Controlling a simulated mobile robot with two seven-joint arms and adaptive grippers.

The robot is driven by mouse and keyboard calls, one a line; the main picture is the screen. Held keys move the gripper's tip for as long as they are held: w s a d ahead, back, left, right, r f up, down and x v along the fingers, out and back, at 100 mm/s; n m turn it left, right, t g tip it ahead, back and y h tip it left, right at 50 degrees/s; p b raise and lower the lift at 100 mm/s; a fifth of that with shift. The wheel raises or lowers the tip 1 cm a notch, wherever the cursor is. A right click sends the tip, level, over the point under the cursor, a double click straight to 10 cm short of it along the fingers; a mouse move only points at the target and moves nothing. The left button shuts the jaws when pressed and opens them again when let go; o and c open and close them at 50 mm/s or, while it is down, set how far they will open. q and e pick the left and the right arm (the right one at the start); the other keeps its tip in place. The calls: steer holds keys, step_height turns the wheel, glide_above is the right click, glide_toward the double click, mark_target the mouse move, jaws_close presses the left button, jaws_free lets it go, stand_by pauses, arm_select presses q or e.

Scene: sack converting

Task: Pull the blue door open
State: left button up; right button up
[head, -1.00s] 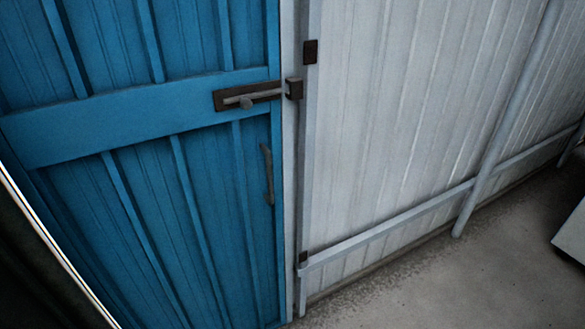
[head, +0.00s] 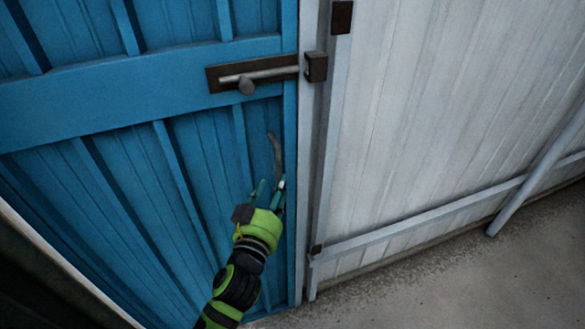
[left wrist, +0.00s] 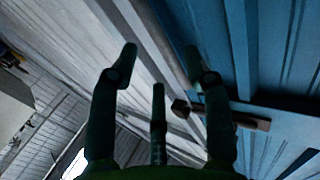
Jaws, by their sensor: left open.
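The blue door (head: 90,95) fills the left of the head view and appears closed against the white frame. Its dark curved handle (head: 275,152) stands upright near the door's right edge. My left gripper (head: 270,184) is open and empty, with its fingertips at the handle's lower end. The fingers hide part of the handle, and I cannot tell whether they touch it. The left wrist view shows the spread fingers (left wrist: 160,62) with the blue door (left wrist: 222,40) to the right. The handle is not clear there. My right gripper is not in view.
A slide bolt (head: 252,73) sits above the handle and its rod reaches to the keeper (head: 316,66) on the frame. A white corrugated wall (head: 430,110) with a rail and brace adjoins at right. The concrete floor (head: 450,275) is clear at lower right.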

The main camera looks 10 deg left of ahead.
mark_target(280, 174)
arm_select(q)
steer(key=w+p, duration=0.1)
steer(key=w, duration=0.4)
steer(key=shift+w, duration=0.3)
jaws_close()
